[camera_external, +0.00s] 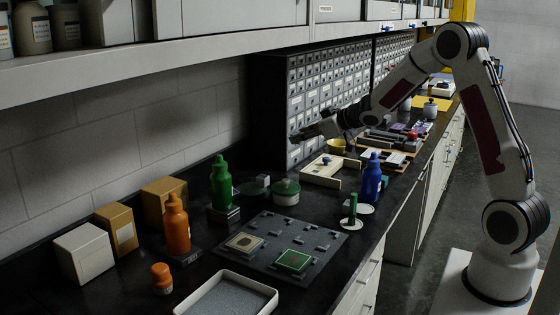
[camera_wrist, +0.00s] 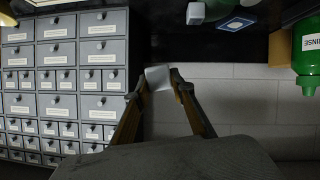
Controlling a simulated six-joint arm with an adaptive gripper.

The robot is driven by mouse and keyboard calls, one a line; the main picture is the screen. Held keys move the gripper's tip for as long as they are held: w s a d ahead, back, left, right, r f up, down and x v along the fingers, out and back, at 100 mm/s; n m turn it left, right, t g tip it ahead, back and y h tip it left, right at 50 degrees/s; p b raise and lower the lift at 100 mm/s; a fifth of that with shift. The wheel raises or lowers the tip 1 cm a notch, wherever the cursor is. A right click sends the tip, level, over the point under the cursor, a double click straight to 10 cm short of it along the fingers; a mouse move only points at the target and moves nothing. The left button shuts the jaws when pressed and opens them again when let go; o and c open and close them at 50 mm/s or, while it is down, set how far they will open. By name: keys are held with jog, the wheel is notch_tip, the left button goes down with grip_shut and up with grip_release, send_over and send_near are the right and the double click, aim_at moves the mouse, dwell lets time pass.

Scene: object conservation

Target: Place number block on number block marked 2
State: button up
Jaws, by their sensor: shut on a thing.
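My gripper (camera_wrist: 160,82) is shut on a small pale block (camera_wrist: 157,77), which sits between the two fingertips in the wrist view. No number can be read on its visible face. In the external view my gripper (camera_external: 302,134) is raised above the counter, in front of the drawer cabinet, and the held block cannot be made out there. A small grey block (camera_external: 263,181) stands on the counter between the green bottle and the green round pot. I cannot tell which block is marked 2.
The drawer cabinet (camera_external: 301,93) stands close behind my gripper. A grey plate (camera_external: 270,240) and a white tray (camera_external: 228,291) lie in front.

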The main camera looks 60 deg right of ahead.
jog(key=s+a+n+g+y, duration=0.2)
jog(key=s+a+n+y, duration=0.1)
jog(key=s, duration=0.8)
jog(key=s+a+n+g+y, duration=0.1)
jog(key=s+a+n+y, duration=0.3)
jog(key=s, duration=0.7)
jog(key=a+y, duration=0.1)
jog(key=y, duration=0.1)
jog(key=shift+s+a+n+g+y, duration=0.15)
jog(key=shift+s+n+g+y, duration=0.15)
jog(key=shift+g+y, duration=0.1)
jog(key=shift+f, duration=0.15)
jog(key=shift+f, duration=3.05)
jog(key=shift+f, duration=0.15)
jog(key=shift+f, duration=1.75)
jog(key=shift+f, duration=0.5)
